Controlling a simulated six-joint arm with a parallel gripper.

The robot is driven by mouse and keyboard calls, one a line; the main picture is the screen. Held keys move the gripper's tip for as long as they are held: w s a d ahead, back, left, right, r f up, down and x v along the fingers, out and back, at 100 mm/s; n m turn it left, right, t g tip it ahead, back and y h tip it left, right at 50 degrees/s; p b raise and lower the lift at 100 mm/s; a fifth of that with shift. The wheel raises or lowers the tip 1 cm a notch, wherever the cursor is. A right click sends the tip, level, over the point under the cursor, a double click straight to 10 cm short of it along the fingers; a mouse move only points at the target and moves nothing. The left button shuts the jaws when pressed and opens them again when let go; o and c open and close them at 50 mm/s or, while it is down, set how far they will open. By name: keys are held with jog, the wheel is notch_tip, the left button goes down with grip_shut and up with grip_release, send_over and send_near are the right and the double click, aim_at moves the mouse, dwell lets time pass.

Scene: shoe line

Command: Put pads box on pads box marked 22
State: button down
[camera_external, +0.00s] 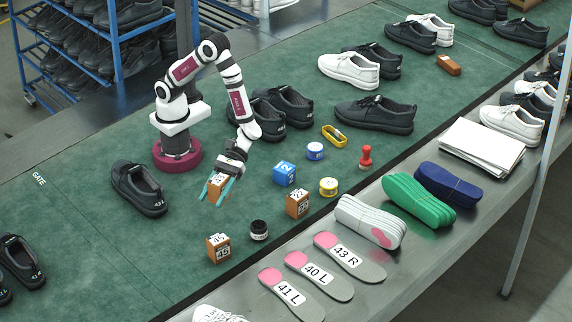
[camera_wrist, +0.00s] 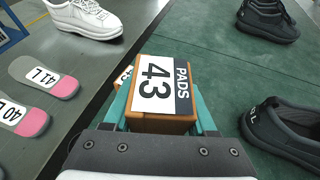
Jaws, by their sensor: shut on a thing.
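My gripper (camera_external: 217,190) is shut on an orange-brown pads box (camera_external: 218,181), with a teal finger on each side. In the wrist view the box (camera_wrist: 160,95) shows a white label reading 43 and PADS, and it sits between the fingers. In the external view a similar brown box (camera_external: 297,204) stands on the green surface to the right of my gripper; its small label looks like 22 but is hard to read. Another brown box (camera_external: 218,249), marked 45, stands nearer the camera. A blue box (camera_external: 284,173) with a white number lies behind the brown one.
Near the boxes stand a dark jar (camera_external: 259,231), a yellow roll (camera_external: 328,187), a blue-and-white roll (camera_external: 315,151) and a red stamp (camera_external: 366,157). A black shoe (camera_external: 139,189) lies left of my gripper. Insoles (camera_external: 350,257) lie on the grey ledge.

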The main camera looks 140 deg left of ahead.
jog(key=w+a+r+n+t+y, duration=0.2)
jog(key=w+a+r+n+t, duration=0.15)
jog(key=a, duration=0.25)
jog(key=w+a+r+n+t+y, duration=0.1)
jog(key=w+a+r+n+t, duration=0.1)
jog(key=w+a+r, duration=0.3)
send_over(298, 200)
jog(key=f, duration=0.8)
jog(key=shift+s+d+f, duration=0.2)
jog(key=shift+f, duration=0.15)
jog(key=shift+w+a+f, duration=0.1)
jog(key=shift+f, duration=1)
jog(key=shift+a+f, duration=0.1)
jog(key=shift+f, duration=0.95)
jog(key=shift+f, duration=0.1)
jog(key=shift+c, duration=1)
grip_release()
